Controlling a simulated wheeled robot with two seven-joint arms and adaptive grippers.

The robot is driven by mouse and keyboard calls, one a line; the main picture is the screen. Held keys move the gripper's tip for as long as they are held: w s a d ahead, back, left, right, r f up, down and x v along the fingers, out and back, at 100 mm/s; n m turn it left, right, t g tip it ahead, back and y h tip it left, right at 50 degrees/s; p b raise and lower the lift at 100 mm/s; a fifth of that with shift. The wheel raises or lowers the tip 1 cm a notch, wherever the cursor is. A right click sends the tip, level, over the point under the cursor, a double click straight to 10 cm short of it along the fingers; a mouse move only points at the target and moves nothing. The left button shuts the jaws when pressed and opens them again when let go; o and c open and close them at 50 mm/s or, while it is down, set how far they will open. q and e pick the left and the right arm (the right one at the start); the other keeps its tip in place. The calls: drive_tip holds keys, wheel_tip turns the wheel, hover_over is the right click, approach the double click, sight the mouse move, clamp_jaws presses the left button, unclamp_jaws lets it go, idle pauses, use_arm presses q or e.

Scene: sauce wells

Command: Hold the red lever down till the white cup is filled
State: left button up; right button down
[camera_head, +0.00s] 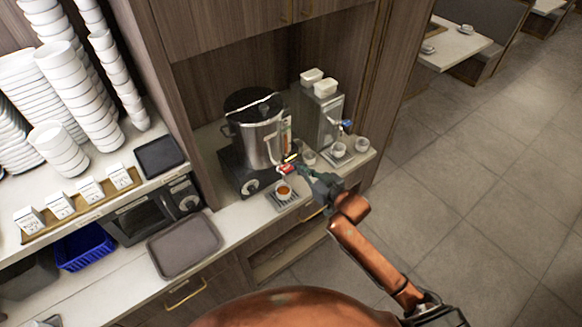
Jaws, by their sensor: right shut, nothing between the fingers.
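The red lever (287,168) is on the tap at the front of a steel urn (258,135) with a black lid. The white cup (281,198) stands upright under the tap on a small drip tray (293,205), with orange-brown liquid showing inside it. My right gripper (301,171) is shut with nothing between its fingers. Its tips are right beside the red lever, at its right; I cannot tell whether they touch or press it. My left gripper is not in view.
A steel dispenser (330,118) with a blue tap stands right of the urn, with several small white cups near it. A grey tray (184,244) lies on the counter at left. Stacked white bowls (58,150) and a blue basket (84,247) are farther left.

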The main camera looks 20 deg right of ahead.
sight(284, 166)
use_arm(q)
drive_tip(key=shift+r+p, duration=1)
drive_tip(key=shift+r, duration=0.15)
use_arm(e)
drive_tip(key=w+a+f, duration=0.2)
drive_tip(key=w+f, duration=0.3)
drive_tip(key=shift+w+f, duration=0.2)
drive_tip(key=shift+f, duration=0.05)
